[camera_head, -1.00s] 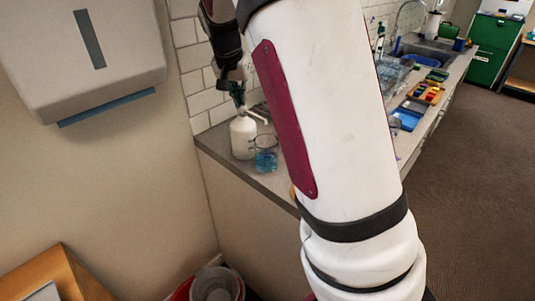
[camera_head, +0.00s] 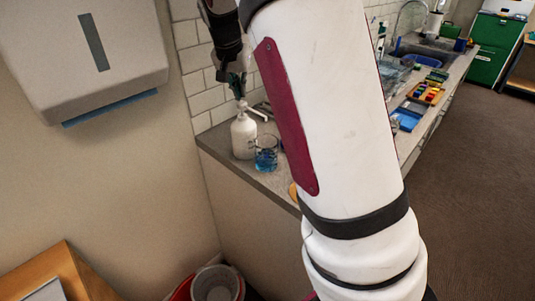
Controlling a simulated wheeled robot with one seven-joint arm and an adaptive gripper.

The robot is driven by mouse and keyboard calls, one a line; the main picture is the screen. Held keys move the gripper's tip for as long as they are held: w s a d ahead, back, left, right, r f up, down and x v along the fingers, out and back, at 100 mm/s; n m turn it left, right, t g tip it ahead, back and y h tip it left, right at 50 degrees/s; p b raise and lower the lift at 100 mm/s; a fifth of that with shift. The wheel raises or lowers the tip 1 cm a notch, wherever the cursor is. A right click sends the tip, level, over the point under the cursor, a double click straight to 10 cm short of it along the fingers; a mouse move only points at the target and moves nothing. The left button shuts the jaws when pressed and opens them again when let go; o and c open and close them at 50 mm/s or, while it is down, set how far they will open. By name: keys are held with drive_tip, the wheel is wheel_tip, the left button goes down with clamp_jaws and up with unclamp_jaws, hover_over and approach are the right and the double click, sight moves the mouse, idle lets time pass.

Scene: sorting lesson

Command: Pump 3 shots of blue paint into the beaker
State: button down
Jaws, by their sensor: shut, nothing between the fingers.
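A white pump bottle (camera_head: 243,138) stands upright on the counter near its left end. Its white pump head (camera_head: 243,106) is up, with the spout pointing right toward the beaker. The clear glass beaker (camera_head: 266,153) stands just right of the bottle, with blue liquid in its lower part. My gripper (camera_head: 238,94) is shut and empty, pointing down right above the pump head. I cannot tell whether its fingertips touch the pump head. My white arm hides the counter to the right of the beaker.
The counter (camera_head: 226,150) runs back to a sink (camera_head: 432,50). Blue trays and a tray of colored blocks (camera_head: 427,93) lie farther along. A paper towel dispenser (camera_head: 90,50) hangs at left. A bin (camera_head: 215,284) stands below on the floor. A tiled wall is behind the bottle.

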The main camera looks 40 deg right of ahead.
drive_tip(key=shift+f+b, duration=0.35)
drive_tip(key=shift+f, duration=1.05)
drive_tip(key=shift+r+p, duration=0.6)
drive_tip(key=shift+r, duration=0.8)
drive_tip(key=shift+r, duration=0.1)
wheel_tip(320, 180, up, 6)
drive_tip(key=shift+f+p, duration=0.1)
drive_tip(key=shift+p, duration=1.05)
drive_tip(key=shift+s, duration=0.1)
